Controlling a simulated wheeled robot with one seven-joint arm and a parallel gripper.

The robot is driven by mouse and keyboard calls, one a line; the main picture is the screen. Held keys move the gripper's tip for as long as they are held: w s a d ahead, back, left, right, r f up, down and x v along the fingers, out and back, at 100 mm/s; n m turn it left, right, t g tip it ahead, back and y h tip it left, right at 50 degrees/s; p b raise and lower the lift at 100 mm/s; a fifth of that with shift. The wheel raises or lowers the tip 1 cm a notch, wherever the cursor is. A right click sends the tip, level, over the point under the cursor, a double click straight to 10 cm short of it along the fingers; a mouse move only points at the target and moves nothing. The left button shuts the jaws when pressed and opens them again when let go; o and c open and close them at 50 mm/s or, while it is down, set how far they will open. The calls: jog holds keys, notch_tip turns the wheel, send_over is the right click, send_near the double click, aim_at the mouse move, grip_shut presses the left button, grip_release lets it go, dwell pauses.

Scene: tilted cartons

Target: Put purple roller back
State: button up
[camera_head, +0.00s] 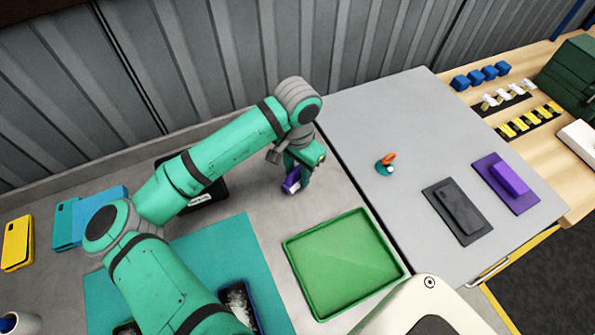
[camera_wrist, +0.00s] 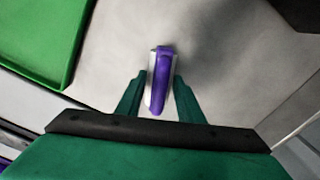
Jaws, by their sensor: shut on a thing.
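The purple roller (camera_head: 291,181) is a small purple and white piece at the end of my arm, above or on the grey bench. In the wrist view the purple roller (camera_wrist: 161,78) stands between the two green fingers. My gripper (camera_head: 297,172) is shut on it; the fingers (camera_wrist: 159,88) flank it on both sides. I cannot tell whether its lower end touches the bench.
A green tray (camera_head: 343,258) lies to the right of my gripper. A black box (camera_head: 203,194) is to the left, partly behind my arm. A teal mat (camera_head: 222,240) lies in front. A raised grey panel (camera_head: 345,119) holds purple (camera_head: 526,202) and black (camera_head: 437,207) pads.

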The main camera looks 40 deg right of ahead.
aim_at(297, 168)
jog(key=o, duration=1.2)
jog(key=shift+s+f, duration=0.1)
notch_tip(297, 168, up, 12)
jog(key=shift+r, duration=0.2)
